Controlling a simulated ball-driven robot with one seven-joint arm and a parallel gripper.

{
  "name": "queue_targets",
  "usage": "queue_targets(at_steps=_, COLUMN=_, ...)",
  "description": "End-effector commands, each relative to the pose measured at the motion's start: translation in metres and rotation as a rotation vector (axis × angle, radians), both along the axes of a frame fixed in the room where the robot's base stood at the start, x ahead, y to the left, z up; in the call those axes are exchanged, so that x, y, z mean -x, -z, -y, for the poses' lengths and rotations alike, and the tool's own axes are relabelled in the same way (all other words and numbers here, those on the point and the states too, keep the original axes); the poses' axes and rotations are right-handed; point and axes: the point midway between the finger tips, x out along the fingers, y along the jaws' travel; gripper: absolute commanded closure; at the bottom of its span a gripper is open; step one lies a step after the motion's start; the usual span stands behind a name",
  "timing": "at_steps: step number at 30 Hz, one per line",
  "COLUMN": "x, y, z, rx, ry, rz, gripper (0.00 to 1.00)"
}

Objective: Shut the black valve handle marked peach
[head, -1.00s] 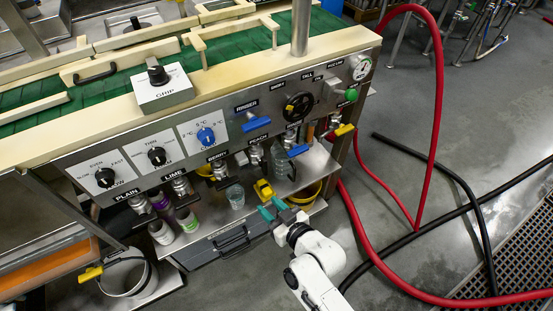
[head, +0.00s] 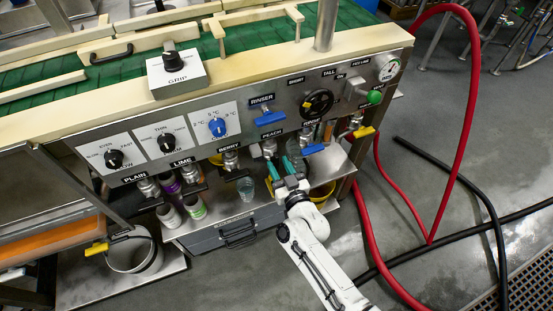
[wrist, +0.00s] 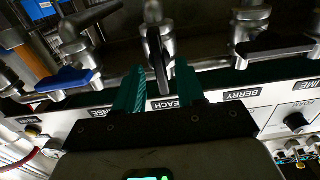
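The peach valve (head: 269,149) sits under the PEACH label on the steel panel in the head view. My gripper (head: 283,168) is just below and in front of the peach valve. In the wrist view my gripper (wrist: 157,85) has its two teal fingers apart, one on each side of the peach handle. I cannot tell whether either finger touches it.
A blue-handled valve (wrist: 66,80) stands beside the peach valve in the wrist view. A clear cup (head: 246,190) and several cans (head: 194,206) stand on the shelf below. A red hose (head: 467,110) and black hoses cross the floor at right.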

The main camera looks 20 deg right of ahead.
Motion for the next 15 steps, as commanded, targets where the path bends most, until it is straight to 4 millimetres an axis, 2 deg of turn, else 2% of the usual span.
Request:
queue_targets(at_steps=6, x=-0.021, y=0.000, z=-0.001, rx=0.000, ry=-0.002, rz=0.000, gripper=0.61)
queue_targets(at_steps=15, x=-0.025, y=0.000, z=-0.001, rx=-0.001, ry=-0.001, rz=0.000, gripper=0.61)
